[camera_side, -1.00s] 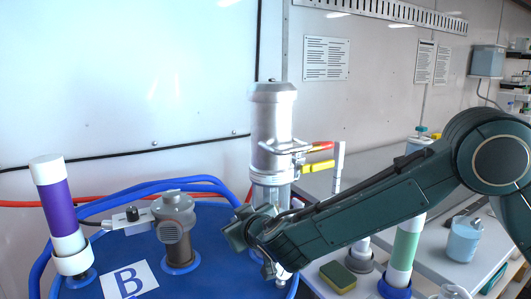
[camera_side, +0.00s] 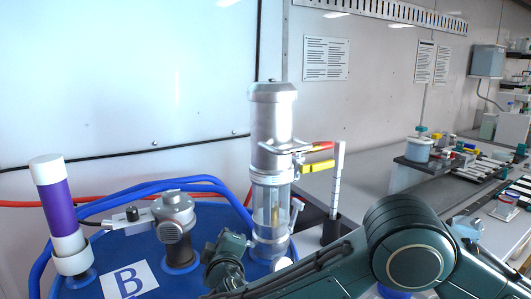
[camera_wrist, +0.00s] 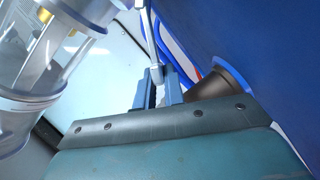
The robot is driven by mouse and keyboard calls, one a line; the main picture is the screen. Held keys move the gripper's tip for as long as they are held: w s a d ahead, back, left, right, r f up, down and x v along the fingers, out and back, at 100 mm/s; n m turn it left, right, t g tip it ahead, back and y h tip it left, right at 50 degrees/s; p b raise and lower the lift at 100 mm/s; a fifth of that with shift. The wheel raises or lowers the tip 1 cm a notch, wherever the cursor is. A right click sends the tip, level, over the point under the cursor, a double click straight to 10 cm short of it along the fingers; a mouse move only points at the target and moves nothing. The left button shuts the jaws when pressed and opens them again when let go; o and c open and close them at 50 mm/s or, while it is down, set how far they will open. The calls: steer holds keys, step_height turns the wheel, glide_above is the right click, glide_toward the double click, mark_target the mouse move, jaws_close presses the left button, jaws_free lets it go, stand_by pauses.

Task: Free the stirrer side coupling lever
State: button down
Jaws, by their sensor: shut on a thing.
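The stirrer unit (camera_side: 272,130) is a silver cylinder with a clear lower tube (camera_side: 270,212), upright on the blue drum lid. In the wrist view its clear body (camera_wrist: 45,65) fills the left side. My gripper (camera_wrist: 158,85) is shut on a slim grey lever (camera_wrist: 150,38), which runs up from between the fingers. I take this to be the coupling lever; its far end and whether it is latched are not clear. In the side view my wrist (camera_side: 228,248) is low beside the clear tube, on its left, and my fingertips and the lever are hidden.
A grey-brown capped fitting (camera_side: 175,225) stands left of my wrist; a brown fitting (camera_wrist: 230,82) is close right of my fingers in the wrist view. A purple-banded tube (camera_side: 62,215) stands at far left. Blue hoses (camera_side: 170,184) loop behind. A label B (camera_side: 128,280) lies on the lid.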

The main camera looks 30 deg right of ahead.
steer(key=shift+a+f, duration=0.2)
steer(key=shift+f, duration=0.4)
steer(key=shift+a+f, duration=0.15)
steer(key=shift+f, duration=0.55)
steer(key=c, duration=1.5)
jaws_free()
steer(key=shift+r, duration=0.2)
steer(key=shift+s, duration=0.15)
steer(key=shift+s+a+r, duration=0.1)
steer(key=shift+s, duration=0.1)
steer(key=v, duration=1.3)
